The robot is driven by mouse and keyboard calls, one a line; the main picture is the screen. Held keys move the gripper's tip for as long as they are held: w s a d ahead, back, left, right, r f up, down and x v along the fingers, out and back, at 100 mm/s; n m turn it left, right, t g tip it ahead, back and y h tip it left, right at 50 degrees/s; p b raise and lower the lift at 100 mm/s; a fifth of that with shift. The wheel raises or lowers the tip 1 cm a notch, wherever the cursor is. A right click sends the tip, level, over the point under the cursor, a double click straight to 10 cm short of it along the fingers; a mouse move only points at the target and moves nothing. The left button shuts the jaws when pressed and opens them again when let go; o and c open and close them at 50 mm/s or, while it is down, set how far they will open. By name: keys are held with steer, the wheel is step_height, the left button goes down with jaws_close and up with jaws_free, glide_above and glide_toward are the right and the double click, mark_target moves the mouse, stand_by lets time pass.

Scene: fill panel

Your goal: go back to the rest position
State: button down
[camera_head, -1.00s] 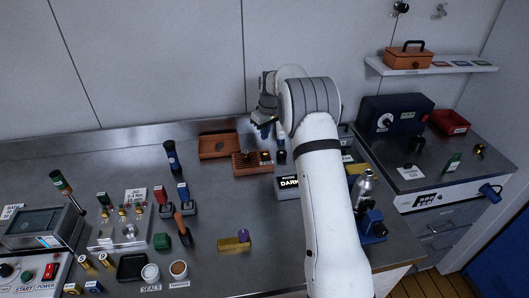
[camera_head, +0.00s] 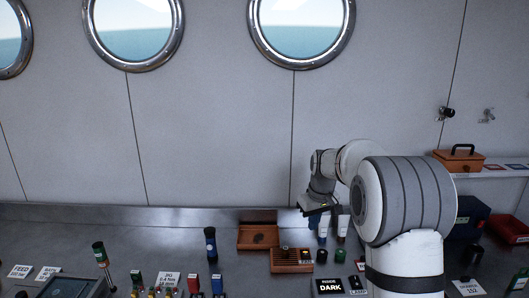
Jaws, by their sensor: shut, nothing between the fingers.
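My gripper (camera_head: 331,236) hangs fingers-down at the end of my white and grey arm, right of the middle of the picture. It is shut and empty, in front of the wall and over the back of the steel bench. Its fingertips look close above small dark pieces on the bench; the exact gap is hard to tell. My arm hides part of the bench to the right.
An open brown case (camera_head: 258,236) and a wooden rack (camera_head: 291,262) stand left of my gripper. A "DARK" sign box (camera_head: 329,287) is below it. A dark-and-blue torch-like tool (camera_head: 211,243) stands farther left. An orange toolbox (camera_head: 459,161) sits on a shelf at right.

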steer(key=s+r+m, duration=0.1)
steer(key=s+r, duration=0.4)
steer(key=s, duration=0.6)
steer(key=s+f+m+t+b, duration=0.1)
steer(key=s+f+m, duration=0.2)
steer(key=s, duration=2.1)
steer(key=shift+s+f+h, duration=0.2)
steer(key=shift+s+h, duration=0.1)
